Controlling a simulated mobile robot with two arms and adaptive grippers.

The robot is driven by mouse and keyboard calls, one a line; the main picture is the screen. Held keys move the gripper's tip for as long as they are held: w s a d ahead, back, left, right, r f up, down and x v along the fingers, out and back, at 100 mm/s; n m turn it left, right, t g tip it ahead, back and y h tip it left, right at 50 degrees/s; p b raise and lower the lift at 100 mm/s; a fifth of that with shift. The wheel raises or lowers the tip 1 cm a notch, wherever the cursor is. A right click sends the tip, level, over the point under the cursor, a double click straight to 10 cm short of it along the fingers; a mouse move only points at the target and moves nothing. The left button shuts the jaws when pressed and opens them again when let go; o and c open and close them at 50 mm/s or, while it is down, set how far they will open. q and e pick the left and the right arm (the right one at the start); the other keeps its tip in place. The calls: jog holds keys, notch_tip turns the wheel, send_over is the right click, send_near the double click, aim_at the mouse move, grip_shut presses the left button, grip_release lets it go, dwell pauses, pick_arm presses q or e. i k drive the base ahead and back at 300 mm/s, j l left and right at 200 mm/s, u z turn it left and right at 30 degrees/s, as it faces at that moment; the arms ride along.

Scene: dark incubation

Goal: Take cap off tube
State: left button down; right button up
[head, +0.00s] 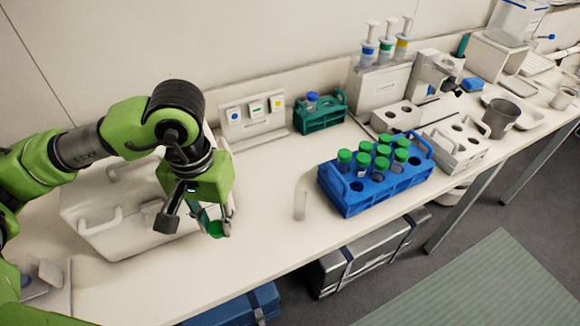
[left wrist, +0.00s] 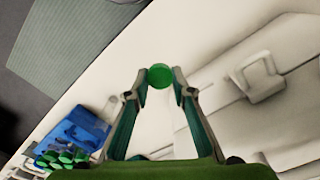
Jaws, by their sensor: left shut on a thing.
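My left gripper (head: 215,225) is shut on a green cap (head: 218,231), held above the bench in front of the white case. In the left wrist view the green cap (left wrist: 160,76) sits between the two fingertips, and no tube shows on it. A faint, clear tube without a cap (head: 300,205) stands upright on the bench, to the right of my left gripper and apart from it. A blue rack (head: 345,202) further right holds several tubes with green caps; the rack also shows in the left wrist view (left wrist: 82,128). My right gripper is not in view.
A white case (head: 85,205) with handles lies behind and left of my gripper. A green rack with a blue-capped tube (head: 312,100) and a white panel with coloured marks (head: 252,120) stand at the back.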

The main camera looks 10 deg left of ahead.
aim_at(300, 194)
jog(key=i+l, duration=0.15)
jog(key=l, duration=0.25)
jog(key=i+l+u, duration=0.1)
jog(key=l, duration=0.35)
jog(key=i+l, duration=0.15)
jog(key=l, duration=0.3)
